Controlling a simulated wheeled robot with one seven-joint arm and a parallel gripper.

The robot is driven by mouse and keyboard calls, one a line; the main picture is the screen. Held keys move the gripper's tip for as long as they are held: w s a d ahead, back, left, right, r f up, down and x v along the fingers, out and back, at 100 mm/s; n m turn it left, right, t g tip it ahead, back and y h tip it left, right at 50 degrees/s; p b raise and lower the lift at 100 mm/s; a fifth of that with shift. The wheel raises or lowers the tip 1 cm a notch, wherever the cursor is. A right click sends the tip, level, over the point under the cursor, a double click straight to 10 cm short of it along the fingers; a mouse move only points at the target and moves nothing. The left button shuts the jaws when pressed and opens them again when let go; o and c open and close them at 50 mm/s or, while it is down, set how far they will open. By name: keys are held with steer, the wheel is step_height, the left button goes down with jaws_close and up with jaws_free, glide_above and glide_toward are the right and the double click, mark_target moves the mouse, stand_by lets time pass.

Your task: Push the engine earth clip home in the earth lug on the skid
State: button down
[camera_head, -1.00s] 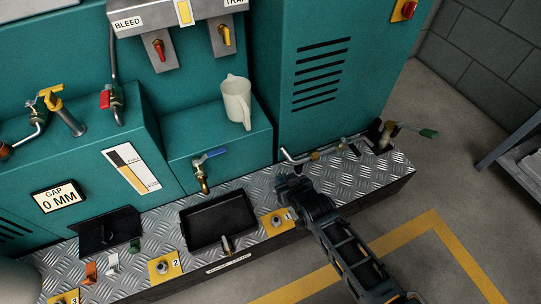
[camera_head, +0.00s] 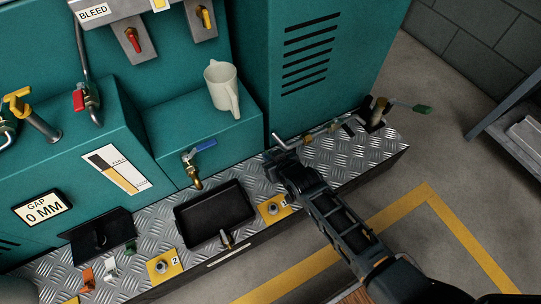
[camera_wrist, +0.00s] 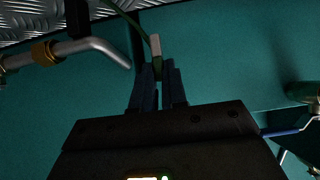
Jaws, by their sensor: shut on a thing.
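My gripper (camera_head: 280,156) is low over the back of the chequer-plate skid (camera_head: 345,155), close to the teal cabinet. In the wrist view its two dark blue fingers (camera_wrist: 157,88) are shut on a small pale-tipped piece, likely the engine earth clip (camera_wrist: 155,45). A thin green lead (camera_wrist: 128,18) runs from it to the upper left. In the head view the clip is hidden by my gripper. I cannot pick out the earth lug for certain in either view.
A bent metal pipe (camera_wrist: 95,45) with a brass fitting (camera_wrist: 45,52) is left of my fingers. A black tray (camera_head: 214,216), yellow numbered plates (camera_head: 165,266) and a blue-handled tap (camera_head: 200,150) are nearby.

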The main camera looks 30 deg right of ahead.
steer(key=shift+f+b, duration=1.9)
steer(key=shift+f, duration=0.6)
steer(key=shift+f+b, duration=1.25)
steer(key=shift+f, duration=0.4)
steer(key=c, duration=1.1)
jaws_free()
steer(key=p+v, duration=0.3)
steer(key=v, duration=0.3)
steer(key=shift+s+r, duration=0.15)
steer(key=shift+r, duration=0.05)
steer(key=shift+s+r+p, duration=0.35)
steer(key=shift+s, duration=0.25)
steer(key=shift+s, duration=0.1)
